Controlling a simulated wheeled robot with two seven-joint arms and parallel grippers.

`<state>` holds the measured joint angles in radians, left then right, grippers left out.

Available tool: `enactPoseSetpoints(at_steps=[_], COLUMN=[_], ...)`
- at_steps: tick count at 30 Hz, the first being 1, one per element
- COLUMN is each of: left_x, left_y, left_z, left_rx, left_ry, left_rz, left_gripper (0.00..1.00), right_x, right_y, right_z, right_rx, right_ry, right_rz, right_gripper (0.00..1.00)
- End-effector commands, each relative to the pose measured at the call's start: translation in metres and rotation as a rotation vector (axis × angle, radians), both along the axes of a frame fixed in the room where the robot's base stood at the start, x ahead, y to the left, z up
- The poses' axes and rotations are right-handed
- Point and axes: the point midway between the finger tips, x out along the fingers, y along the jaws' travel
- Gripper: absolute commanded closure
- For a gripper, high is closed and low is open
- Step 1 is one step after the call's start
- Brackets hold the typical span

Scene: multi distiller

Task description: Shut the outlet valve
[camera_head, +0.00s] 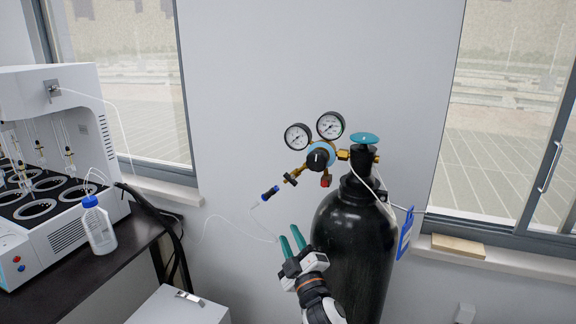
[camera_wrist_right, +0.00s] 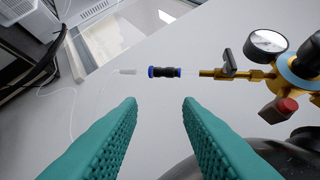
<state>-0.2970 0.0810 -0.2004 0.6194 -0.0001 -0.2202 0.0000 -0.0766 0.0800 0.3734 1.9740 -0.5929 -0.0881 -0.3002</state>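The outlet valve (camera_head: 290,179) is a small black lever on the brass outlet pipe of the pressure regulator (camera_head: 319,158). The lever (camera_wrist_right: 229,62) also shows in the right wrist view, standing across the pipe at a steep slant. A black and blue connector (camera_wrist_right: 164,71) sits at the pipe's outer end with a thin tube. My right gripper (camera_head: 292,240) is below the valve, apart from it. Its two teal fingers (camera_wrist_right: 160,105) are spread with nothing between them. My left gripper is not in view.
A black gas cylinder (camera_head: 350,250) stands under the regulator, close to my right arm, with a teal handwheel (camera_head: 365,138) on top. A white distiller (camera_head: 55,170) and a plastic bottle (camera_head: 98,226) stand on the dark table at left. Wall space left of the regulator is free.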

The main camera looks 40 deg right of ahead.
Motion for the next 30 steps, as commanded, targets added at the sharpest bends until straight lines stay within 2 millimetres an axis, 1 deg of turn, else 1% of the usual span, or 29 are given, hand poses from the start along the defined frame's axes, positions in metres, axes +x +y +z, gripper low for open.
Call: enactPoseSetpoints(at_steps=[1,3,6,8,11,14,18,24,30], left_x=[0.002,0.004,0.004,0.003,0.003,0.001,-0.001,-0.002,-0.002], left_y=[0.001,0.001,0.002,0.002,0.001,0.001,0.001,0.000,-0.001], left_z=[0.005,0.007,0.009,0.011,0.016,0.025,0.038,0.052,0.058], left_rx=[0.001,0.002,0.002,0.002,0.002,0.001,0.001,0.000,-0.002], left_ry=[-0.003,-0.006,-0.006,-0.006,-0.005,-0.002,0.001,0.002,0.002], left_rz=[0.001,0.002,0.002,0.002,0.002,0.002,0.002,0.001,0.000], left_gripper=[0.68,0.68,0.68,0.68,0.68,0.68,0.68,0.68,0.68], right_x=[-0.008,-0.017,-0.024,-0.024,-0.016,-0.002,0.022,0.052,0.068], right_y=[-0.003,-0.006,-0.008,-0.009,-0.013,-0.020,-0.030,-0.044,-0.052], right_z=[0.031,0.056,0.077,0.084,0.091,0.100,0.113,0.127,0.133], right_rx=[-0.042,-0.086,-0.122,-0.131,-0.135,-0.133,-0.132,-0.130,-0.130], right_ry=[-0.044,-0.083,-0.115,-0.123,-0.126,-0.126,-0.125,-0.123,-0.123], right_rz=[-0.020,-0.043,-0.063,-0.067,-0.069,-0.068,-0.067,-0.067,-0.068], right_gripper=[0.68,0.68,0.68,0.68,0.68,0.68,0.68,0.68,0.68])
